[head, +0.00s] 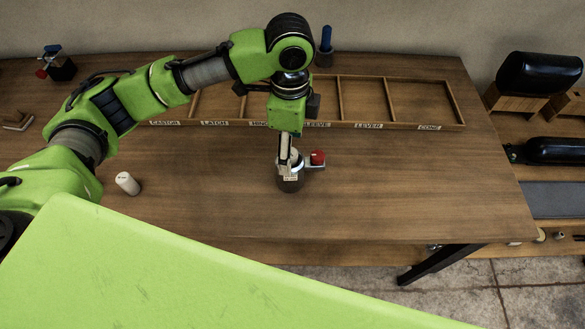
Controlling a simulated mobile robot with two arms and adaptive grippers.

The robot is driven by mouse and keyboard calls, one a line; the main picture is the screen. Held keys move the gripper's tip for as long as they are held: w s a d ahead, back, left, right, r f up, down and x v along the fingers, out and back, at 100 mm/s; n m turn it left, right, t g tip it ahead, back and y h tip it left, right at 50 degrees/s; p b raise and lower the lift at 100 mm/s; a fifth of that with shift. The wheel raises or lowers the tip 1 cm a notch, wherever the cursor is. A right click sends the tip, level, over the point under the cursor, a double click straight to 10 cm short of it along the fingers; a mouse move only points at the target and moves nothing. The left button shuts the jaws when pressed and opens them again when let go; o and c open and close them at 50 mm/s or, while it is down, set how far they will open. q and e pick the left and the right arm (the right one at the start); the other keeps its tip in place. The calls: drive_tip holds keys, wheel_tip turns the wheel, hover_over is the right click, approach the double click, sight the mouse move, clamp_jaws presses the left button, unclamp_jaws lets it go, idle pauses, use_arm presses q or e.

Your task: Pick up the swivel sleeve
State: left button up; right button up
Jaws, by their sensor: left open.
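My left gripper (289,166) points straight down over the middle of the table. It is open, its fingers at the top of a short dark cylinder (290,185) with a pale upper part, which looks like the swivel sleeve. The fingers hide much of its top, and I cannot tell whether they touch it. A part with a red knob (318,157) and a grey base sits right beside it. My right gripper is not in view.
A wooden compartment tray (400,127) with labels lies along the back of the wooden table (420,190). A white cylinder (127,183) stands at left. A blue-handled tool in a holder (325,58) is behind the tray. The table's right front is clear.

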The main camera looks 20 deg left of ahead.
sight(300, 171)
use_arm(q)
drive_tip(key=shift+s+a+f+p, duration=0.1)
drive_tip(key=shift+s+f+p, duration=0.15)
drive_tip(key=shift+f, duration=0.3)
drive_tip(key=shift+s+f+p, duration=0.1)
drive_tip(key=shift+f+p, duration=0.1)
drive_tip(key=shift+f, duration=0.35)
drive_tip(key=shift+w+f, duration=0.1)
drive_tip(key=shift+f, duration=1.3)
drive_tip(key=c, duration=1.4)
drive_tip(key=shift+r, duration=0.15)
drive_tip(key=shift+c, duration=0.2)
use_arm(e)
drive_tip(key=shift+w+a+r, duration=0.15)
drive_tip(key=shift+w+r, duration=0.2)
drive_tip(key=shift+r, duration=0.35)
